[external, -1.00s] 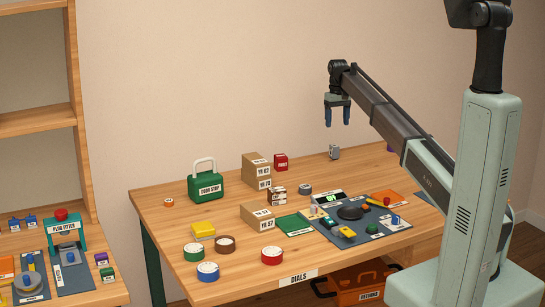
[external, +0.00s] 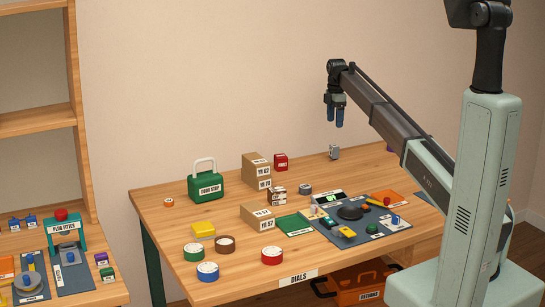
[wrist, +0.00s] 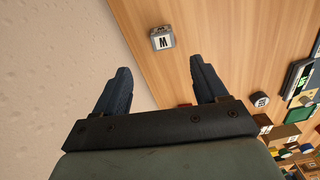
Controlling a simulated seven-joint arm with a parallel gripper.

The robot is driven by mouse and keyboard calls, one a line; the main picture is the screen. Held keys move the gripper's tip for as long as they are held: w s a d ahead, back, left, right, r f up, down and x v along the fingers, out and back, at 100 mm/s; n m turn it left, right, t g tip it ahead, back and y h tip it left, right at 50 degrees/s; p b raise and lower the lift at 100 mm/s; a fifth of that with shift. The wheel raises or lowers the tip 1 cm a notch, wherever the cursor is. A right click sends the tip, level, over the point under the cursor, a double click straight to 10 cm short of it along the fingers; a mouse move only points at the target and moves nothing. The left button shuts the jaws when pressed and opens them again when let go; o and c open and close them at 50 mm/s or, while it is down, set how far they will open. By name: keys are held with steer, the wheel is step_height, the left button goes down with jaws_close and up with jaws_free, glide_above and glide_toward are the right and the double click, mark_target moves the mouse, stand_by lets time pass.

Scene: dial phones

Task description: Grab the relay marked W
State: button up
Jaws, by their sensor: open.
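The relay marked W (wrist: 162,39) is a small grey block with a white label bearing a dark W. It stands on the wooden table near the wall edge, and in the external view it is the small grey block (external: 334,152) at the back of the table.
The wooden table (external: 160,215) has free room around the relay. The wall (wrist: 50,70) is behind.

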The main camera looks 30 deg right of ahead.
mark_target(334, 145)
steer(key=shift+n, duration=0.3)
step_height(334, 145, down, 9)
steer(key=shift+r, duration=0.15)
steer(key=shift+s+f, duration=0.15)
steer(key=shift+f, duration=1.15)
steer(key=shift+s+f, duration=0.1)
steer(key=shift+f, duration=1.2)
steer(key=c, duration=1.1)
